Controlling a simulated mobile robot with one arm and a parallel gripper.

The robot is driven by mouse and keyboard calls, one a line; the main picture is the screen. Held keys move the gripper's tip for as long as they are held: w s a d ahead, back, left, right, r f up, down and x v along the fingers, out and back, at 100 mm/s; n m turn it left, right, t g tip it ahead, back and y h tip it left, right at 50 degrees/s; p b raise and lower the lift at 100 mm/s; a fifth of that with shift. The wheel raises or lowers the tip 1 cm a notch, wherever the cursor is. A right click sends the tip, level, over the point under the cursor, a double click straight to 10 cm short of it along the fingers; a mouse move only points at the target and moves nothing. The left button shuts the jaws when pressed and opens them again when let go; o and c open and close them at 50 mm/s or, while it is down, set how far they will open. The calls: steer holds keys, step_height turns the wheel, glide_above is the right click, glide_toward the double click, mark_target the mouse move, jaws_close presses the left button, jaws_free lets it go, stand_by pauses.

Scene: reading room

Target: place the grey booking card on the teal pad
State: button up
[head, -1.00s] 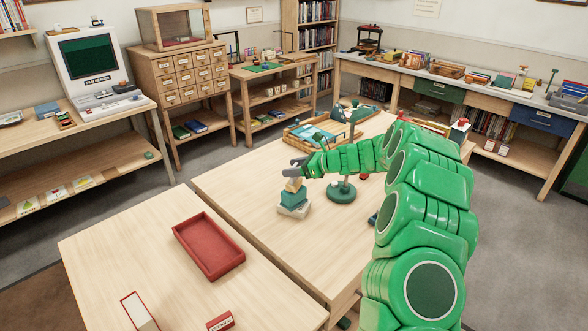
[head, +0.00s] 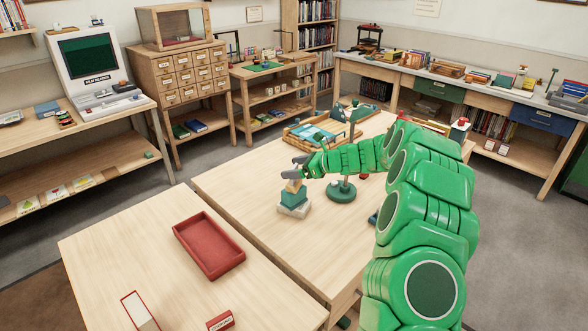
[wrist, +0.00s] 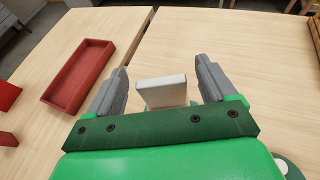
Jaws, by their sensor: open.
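My gripper (head: 291,167) is open above a small stack on the middle table. In the head view the stack has a pale beige block (head: 293,186) on top, a teal block (head: 294,198) under it and a light grey base (head: 293,210). In the wrist view a pale grey-white block (wrist: 162,92) stands between the two spread fingers (wrist: 157,85), with a gap on each side. I cannot make out a grey booking card for certain. A flat teal piece (head: 315,136) lies in a wooden tray (head: 292,137) farther back; I cannot tell whether it is the teal pad.
A dark green round-based stand (head: 341,193) is close to the right of the stack. A red tray (head: 209,246) lies on the near-left table, with a red-edged box (head: 139,311) and a small red block (head: 221,321). The table left of the stack is clear.

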steer(key=v, duration=1.2)
steer(key=s+a+r+n+g+h, duration=0.1)
steer(key=s+a+r+n+g, duration=0.2)
steer(key=s, duration=0.6)
steer(key=s+a+r+n+g+h, duration=0.1)
steer(key=s+a+r+n, duration=0.3)
steer(key=s, duration=0.5)
steer(key=s+a+r+n+g+h, duration=0.2)
steer(key=s+n, duration=0.3)
steer(key=s, duration=0.4)
steer(key=s+d+f+n+h, duration=0.1)
steer(key=s+d+n+h, duration=0.1)
steer(key=s, duration=0.8)
steer(key=s+d+f+n+h, duration=0.1)
steer(key=s+d+n+h, duration=0.2)
steer(key=s, duration=0.7)
steer(key=s+d+f+n+h, duration=0.1)
steer(key=s+d+n+h, duration=0.2)
steer(key=s+d, duration=0.6)
steer(key=shift+s+n+g, duration=0.4)
steer(key=shift+s+n, duration=0.5)
steer(key=shift+n, duration=0.3)
